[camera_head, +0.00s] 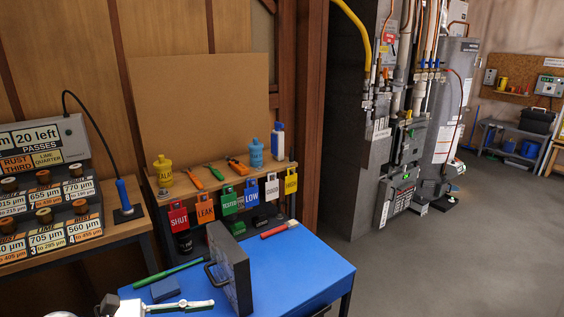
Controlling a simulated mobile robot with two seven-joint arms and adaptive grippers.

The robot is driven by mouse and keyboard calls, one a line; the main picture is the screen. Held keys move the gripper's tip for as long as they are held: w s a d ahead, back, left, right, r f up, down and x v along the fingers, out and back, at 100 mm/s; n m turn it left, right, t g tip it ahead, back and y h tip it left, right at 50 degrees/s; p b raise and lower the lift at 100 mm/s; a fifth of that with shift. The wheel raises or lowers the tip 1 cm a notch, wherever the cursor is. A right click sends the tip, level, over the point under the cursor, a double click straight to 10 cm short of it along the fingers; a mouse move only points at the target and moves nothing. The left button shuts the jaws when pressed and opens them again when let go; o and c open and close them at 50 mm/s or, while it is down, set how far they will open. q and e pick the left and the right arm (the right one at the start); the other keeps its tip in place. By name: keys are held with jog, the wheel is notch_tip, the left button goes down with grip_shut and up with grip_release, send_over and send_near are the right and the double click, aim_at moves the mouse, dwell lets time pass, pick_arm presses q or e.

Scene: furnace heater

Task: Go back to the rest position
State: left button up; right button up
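At the bottom left edge, white and black parts with a slim silver end, seemingly my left gripper (190,305), show low over the front left of the blue table (305,268). They are cut off by the frame, and I cannot tell whether the fingers are open or shut. My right gripper is not in view. A dark panel with a handle (232,270) stands upright on the blue table, just behind and right of the silver end.
A labelled rack (48,190) stands left. Grey floor (450,265) is open at right.

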pick_arm(q)
jog(key=a+f+n+t+y, duration=0.2)
jog(key=f+n+t+y, duration=0.3)
jog(key=n, duration=1.2)
jog(key=a+f+n+t+y, duration=0.25)
jog(key=f+n+t, duration=0.35)
jog(key=n, duration=1)
jog(key=s+f+n+g+y, duration=0.2)
jog(key=s+f+n+g, duration=0.1)
jog(key=s+f+n, duration=0.3)
jog(key=s+f+n+g+y, duration=0.2)
jog(key=s+f+n, duration=0.4)
jog(key=f+n, duration=0.3)
notch_tip(320, 180, down, 3)
jog(key=shift+d+r+n+g, duration=0.2)
jog(key=shift+n+g, duration=0.2)
jog(key=shift+g, duration=0.3)
